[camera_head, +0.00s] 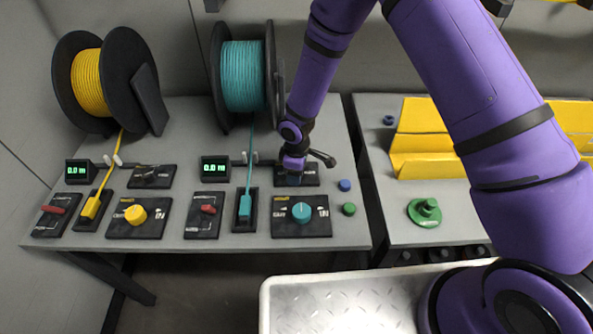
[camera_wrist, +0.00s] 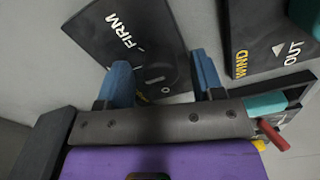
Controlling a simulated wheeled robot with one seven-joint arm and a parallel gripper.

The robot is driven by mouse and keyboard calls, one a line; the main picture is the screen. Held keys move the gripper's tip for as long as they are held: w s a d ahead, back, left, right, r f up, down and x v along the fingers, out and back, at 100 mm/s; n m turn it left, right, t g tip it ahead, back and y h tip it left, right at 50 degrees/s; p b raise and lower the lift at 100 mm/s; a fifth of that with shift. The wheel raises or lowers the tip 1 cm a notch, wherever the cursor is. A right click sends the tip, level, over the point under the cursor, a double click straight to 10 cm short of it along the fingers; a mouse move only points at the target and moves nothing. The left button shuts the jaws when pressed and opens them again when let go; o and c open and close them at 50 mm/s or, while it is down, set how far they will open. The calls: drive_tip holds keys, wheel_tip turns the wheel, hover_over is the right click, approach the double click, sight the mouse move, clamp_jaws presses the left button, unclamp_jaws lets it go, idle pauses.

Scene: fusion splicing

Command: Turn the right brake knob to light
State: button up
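The right brake panel (camera_head: 311,176) is dark and sits behind the teal crank panel, mostly covered by my gripper in the head view. In the wrist view the right brake panel (camera_wrist: 122,30) shows the word FIRM and a faint grey arc. My gripper (camera_head: 294,178) is over this panel, pointing down. In the wrist view my gripper (camera_wrist: 162,76) has its two blue fingers well apart, with the panel's lower part between them. I cannot make out the right brake knob or where it points; the LIGHT mark is not readable.
The teal knob (camera_head: 301,212) on the WIND/OUT panel (camera_wrist: 262,55) is close in front. The teal spool (camera_head: 243,76) stands to the left behind, a 0.0 m display (camera_head: 214,168) to the left. Blue (camera_head: 345,185) and green (camera_head: 349,209) buttons are just right.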

wheel_tip(320, 180, up, 11)
idle(0.8)
drive_tip(key=shift+f, duration=0.1)
